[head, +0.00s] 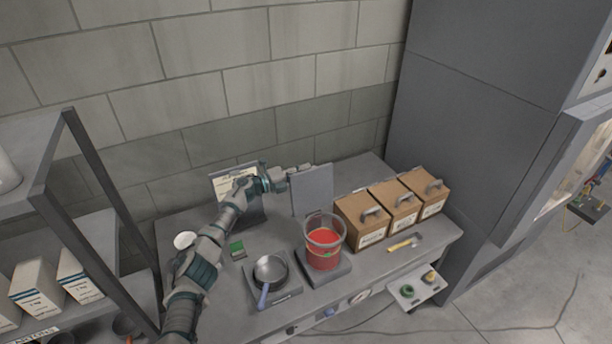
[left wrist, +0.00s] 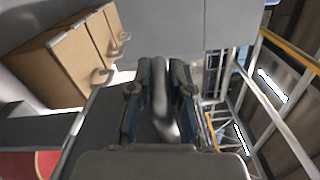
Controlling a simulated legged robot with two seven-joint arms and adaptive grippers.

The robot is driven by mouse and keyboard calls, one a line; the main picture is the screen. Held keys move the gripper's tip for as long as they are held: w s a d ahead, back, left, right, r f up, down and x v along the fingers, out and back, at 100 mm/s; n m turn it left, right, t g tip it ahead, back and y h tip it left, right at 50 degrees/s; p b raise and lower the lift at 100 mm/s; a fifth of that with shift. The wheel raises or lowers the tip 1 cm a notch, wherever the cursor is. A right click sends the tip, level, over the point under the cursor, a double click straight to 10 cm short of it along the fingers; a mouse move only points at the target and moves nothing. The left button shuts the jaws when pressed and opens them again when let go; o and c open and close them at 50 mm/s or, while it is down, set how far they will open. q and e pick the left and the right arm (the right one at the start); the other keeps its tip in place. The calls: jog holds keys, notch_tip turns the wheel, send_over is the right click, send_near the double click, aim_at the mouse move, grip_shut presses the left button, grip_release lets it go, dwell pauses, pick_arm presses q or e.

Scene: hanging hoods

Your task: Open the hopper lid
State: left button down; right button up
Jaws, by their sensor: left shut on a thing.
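The hopper (head: 323,243) is a clear round container with red contents, standing on a dark base on the bench. A flat grey panel (head: 312,190), apparently its lid, stands raised and nearly upright behind the container's rim. My left gripper (head: 303,169) is at the panel's upper left edge. In the left wrist view its fingers (left wrist: 160,85) are closed around a curved grey bar (left wrist: 161,112), apparently the lid's handle. Part of the panel is hidden behind the gripper there. Red shows at that view's lower left. My right gripper is not in view.
Several brown boxes with handles (head: 362,219) stand right of the hopper. A pan (head: 270,270) sits on a scale at its left. A yellow-handled tool (head: 404,243) lies in front of the boxes. A dark shelf frame (head: 95,215) is at left, a tall grey cabinet (head: 470,110) at right.

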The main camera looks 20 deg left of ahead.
pick_arm(q)
jog(key=shift+a+f, duration=0.2)
jog(key=shift+f, duration=0.25)
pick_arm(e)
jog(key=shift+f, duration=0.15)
pick_arm(q)
jog(key=shift+d, duration=0.1)
jog(key=c, duration=1.1)
grip_release()
jog(key=shift+s, duration=0.1)
jog(key=shift+a+r, duration=0.15)
jog(key=shift+a, duration=0.15)
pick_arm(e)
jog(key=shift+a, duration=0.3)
pick_arm(q)
jog(key=shift+s+a, duration=0.35)
jog(key=shift+s, duration=0.05)
jog(key=v, duration=1.1)
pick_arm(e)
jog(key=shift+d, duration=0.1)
